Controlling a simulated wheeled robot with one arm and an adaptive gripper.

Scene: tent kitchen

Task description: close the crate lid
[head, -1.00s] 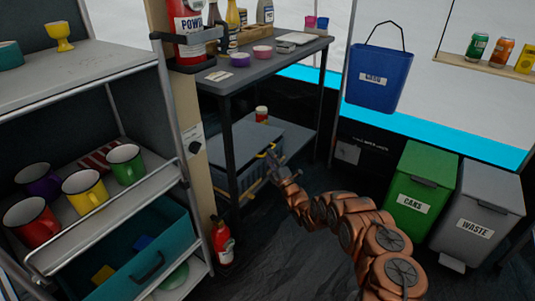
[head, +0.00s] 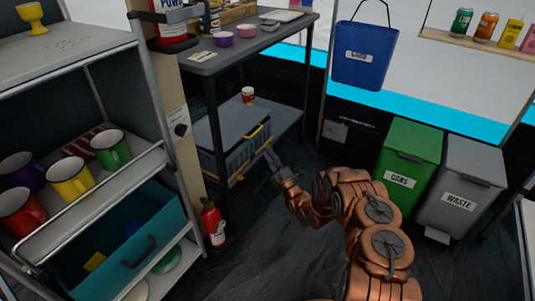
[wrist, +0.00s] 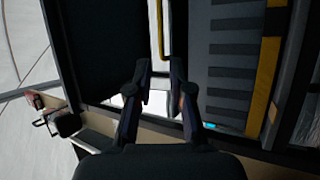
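The crate (head: 247,152) is blue-grey and stands on the lower shelf of the dark table. Its grey lid (head: 231,122) lies nearly flat over it, with a yellow handle (head: 255,132) at the front edge. In the wrist view a dark panel, likely the lid (wrist: 95,45), is apart from the ribbed crate wall (wrist: 232,65) by a bright gap, so I cannot tell that it is fully down. My gripper (head: 269,153) is just in front of the crate's right front corner, below the handle. In the wrist view its fingers (wrist: 159,72) are apart and empty.
A red-lidded jar (head: 248,95) stands behind the crate. A table leg (head: 215,140) is on the left, with a red extinguisher (head: 214,225) by it. Green (head: 408,160) and grey (head: 462,185) bins stand right.

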